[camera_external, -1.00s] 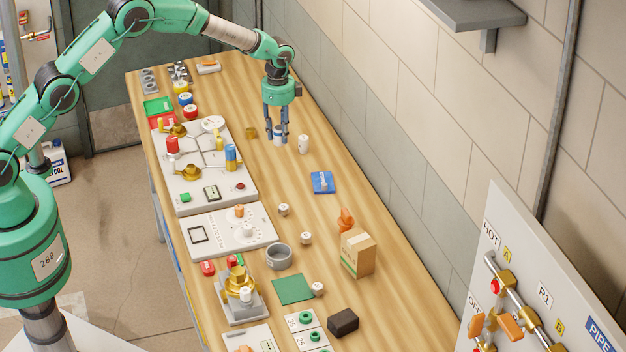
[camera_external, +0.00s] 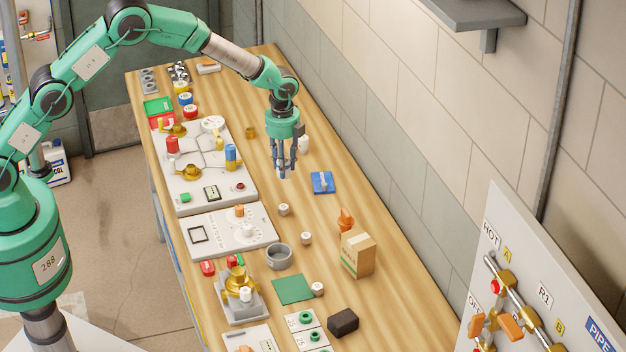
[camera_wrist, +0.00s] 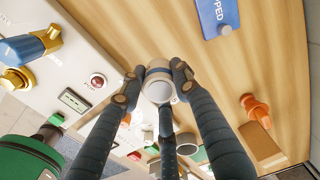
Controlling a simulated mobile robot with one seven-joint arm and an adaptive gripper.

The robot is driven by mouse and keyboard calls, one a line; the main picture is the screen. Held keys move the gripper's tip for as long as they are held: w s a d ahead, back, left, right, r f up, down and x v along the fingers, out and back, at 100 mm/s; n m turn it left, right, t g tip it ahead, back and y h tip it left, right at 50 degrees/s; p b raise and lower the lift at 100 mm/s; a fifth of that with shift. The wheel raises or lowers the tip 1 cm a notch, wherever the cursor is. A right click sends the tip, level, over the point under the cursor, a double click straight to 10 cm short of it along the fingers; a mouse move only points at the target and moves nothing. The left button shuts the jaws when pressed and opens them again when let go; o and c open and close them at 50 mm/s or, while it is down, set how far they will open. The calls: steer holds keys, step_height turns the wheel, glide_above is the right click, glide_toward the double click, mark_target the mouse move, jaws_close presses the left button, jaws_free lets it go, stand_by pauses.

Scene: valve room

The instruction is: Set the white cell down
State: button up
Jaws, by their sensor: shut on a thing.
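My gripper (camera_external: 284,168) is low over the wooden bench (camera_external: 333,218), to the right of the grey panel with the gauge. Its dark fingers are shut on a small white cylinder, the white cell (camera_wrist: 158,88), which shows between the fingertips in the wrist view. In the outside view the fingers hide most of the cell, and I cannot tell whether its lower end touches the bench. A second white cylinder (camera_external: 304,144) stands on the bench just behind and right of my gripper.
A blue tag (camera_external: 323,182) lies to the right, and it also shows in the wrist view (camera_wrist: 218,15). The grey valve panel (camera_external: 209,187) is to the left. Small white-topped pieces (camera_external: 284,209), a grey ring (camera_external: 279,256) and a cardboard box (camera_external: 358,254) stand nearer the camera.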

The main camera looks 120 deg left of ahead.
steer(key=w+d+m, duration=0.1)
steer(key=d+m, duration=0.1)
steer(key=d, duration=0.1)
steer(key=w+d+f+m, duration=0.1)
steer(key=d+m, duration=0.2)
steer(key=d, duration=0.1)
steer(key=w+d+f+m+b, duration=0.1)
steer(key=w+d+m, duration=0.1)
steer(key=d, duration=0.2)
steer(key=shift+w+d+f+m, duration=0.1)
steer(key=shift+d+f+m, duration=0.05)
steer(key=shift+m, duration=0.25)
steer(key=shift+w+a+f, duration=0.25)
steer(key=shift+w+a, duration=1.45)
steer(key=shift+w, duration=0.4)
steer(key=shift+w+a+f, duration=0.25)
steer(key=shift+w+a, duration=1.4)
steer(key=shift+w, duration=0.4)
steer(key=shift+w+a+f, duration=0.25)
steer(key=shift+w+a, duration=1.45)
steer(key=shift+w, duration=0.4)
steer(key=shift+f, duration=0.1)
steer(key=shift+f, duration=1.65)
steer(key=shift+f, duration=0.15)
